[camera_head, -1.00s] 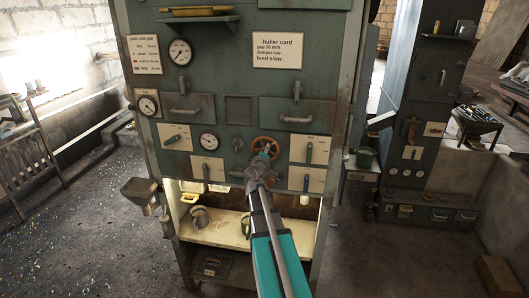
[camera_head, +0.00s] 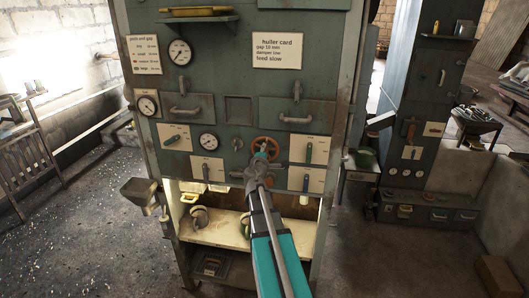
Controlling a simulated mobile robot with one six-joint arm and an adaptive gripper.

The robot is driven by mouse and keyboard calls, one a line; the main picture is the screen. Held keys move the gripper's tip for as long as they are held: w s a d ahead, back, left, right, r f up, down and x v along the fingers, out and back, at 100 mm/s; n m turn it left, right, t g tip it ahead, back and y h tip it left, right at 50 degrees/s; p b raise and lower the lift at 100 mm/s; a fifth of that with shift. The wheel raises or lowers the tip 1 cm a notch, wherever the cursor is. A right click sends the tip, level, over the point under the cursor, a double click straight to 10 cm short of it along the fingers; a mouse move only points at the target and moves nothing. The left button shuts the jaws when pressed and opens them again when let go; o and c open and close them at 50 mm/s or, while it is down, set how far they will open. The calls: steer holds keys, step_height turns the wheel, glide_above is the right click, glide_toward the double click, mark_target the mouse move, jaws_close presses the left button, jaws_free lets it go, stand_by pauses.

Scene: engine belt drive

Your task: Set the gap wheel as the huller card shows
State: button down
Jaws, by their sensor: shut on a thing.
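The gap wheel is a small orange-brown handwheel (camera_head: 271,138) on the green machine front. My gripper (camera_head: 263,151) reaches up to it from below and is shut on it, covering its middle and lower part. The huller card (camera_head: 278,50) is a pale sheet at the upper right of the front; it reads gap 10 mm, damper low, feed slow. A round white dial (camera_head: 208,142) sits left of the wheel; its reading is too small to tell.
Drawer handles (camera_head: 295,119) stick out above. A lit shelf (camera_head: 225,234) lies below. A hopper (camera_head: 139,192) juts out at lower left.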

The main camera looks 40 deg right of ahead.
steer(key=shift+n, duration=1)
steer(key=c, duration=0.6)
jaws_free()
steer(key=shift+a, duration=0.1)
steer(key=v, duration=1.2)
